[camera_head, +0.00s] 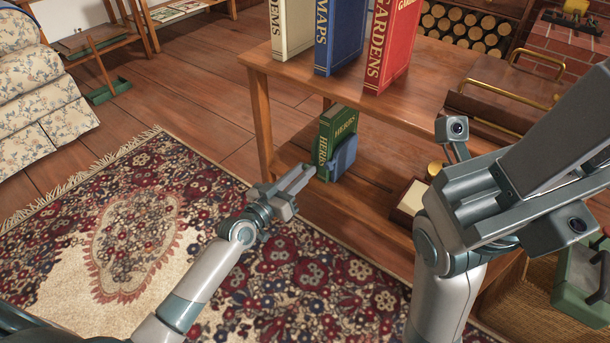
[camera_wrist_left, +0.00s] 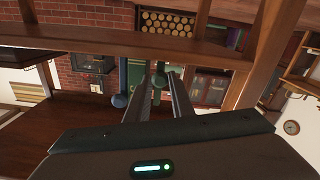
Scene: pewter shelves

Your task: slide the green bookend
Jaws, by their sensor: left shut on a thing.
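A green book marked HERBS (camera_head: 338,130) stands upright on the lower shelf. A blue bookend-like piece (camera_head: 344,158) stands against it; it looks blue rather than green. My left gripper (camera_head: 308,172) reaches in from the left, low at the shelf's open side, its fingertips at the near side of this piece.
The upper shelf board (camera_head: 420,88) overhangs the book and carries a white, a blue and a red book. A small framed thing (camera_head: 410,198) lies on the lower shelf to the right. The patterned rug (camera_head: 130,225) is clear at the left.

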